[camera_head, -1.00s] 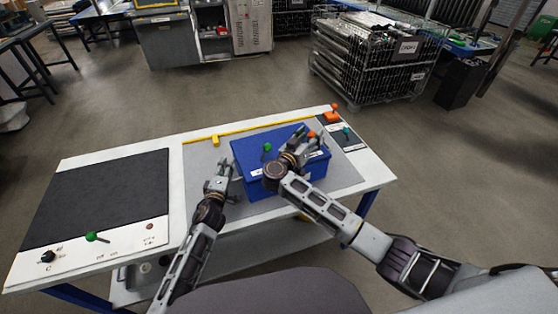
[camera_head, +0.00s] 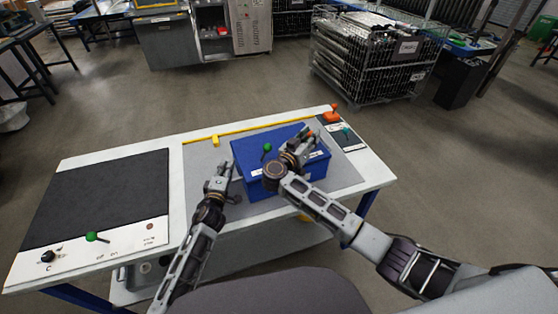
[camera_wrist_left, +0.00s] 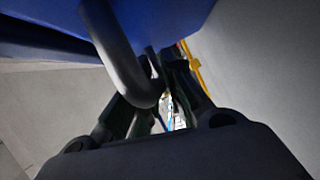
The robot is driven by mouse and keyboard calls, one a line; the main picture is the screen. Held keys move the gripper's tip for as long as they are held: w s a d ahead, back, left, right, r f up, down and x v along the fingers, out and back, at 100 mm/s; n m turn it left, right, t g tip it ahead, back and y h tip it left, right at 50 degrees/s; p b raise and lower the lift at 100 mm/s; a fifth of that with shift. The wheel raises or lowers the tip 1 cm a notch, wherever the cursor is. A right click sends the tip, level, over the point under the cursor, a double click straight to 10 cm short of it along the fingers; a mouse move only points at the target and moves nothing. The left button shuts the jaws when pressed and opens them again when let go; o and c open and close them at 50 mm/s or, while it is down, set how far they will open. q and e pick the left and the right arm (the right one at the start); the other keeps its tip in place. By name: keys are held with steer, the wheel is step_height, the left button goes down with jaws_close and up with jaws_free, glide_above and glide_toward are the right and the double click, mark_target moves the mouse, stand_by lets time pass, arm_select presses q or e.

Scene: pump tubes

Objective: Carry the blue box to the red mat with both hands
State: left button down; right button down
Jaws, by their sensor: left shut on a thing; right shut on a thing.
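The blue box (camera_head: 258,178) sits on the grey mat (camera_head: 205,158) at the right part of the white table. My left gripper (camera_head: 222,181) is at the box's left side. In the left wrist view, its fingers (camera_wrist_left: 155,105) are shut around a dark curved handle (camera_wrist_left: 120,60) below the blue box wall (camera_wrist_left: 175,15). My right gripper (camera_head: 303,145) is over the box's right part and shut on it; its fingertips and the exact grip are partly hidden. No red mat shows; the mat at the left is black (camera_head: 110,190).
A green ball (camera_head: 267,147) shows at the box top. A yellow strip (camera_head: 250,132) runs along the back edge. An orange-red knob (camera_head: 333,115) and a dark panel stand at the right end. A green-knobbed lever (camera_head: 91,237) is at the left front. The black mat is clear.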

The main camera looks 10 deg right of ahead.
arm_select(q)
steer(key=shift+r, duration=0.3)
arm_select(e)
steer(key=shift+r, duration=0.25)
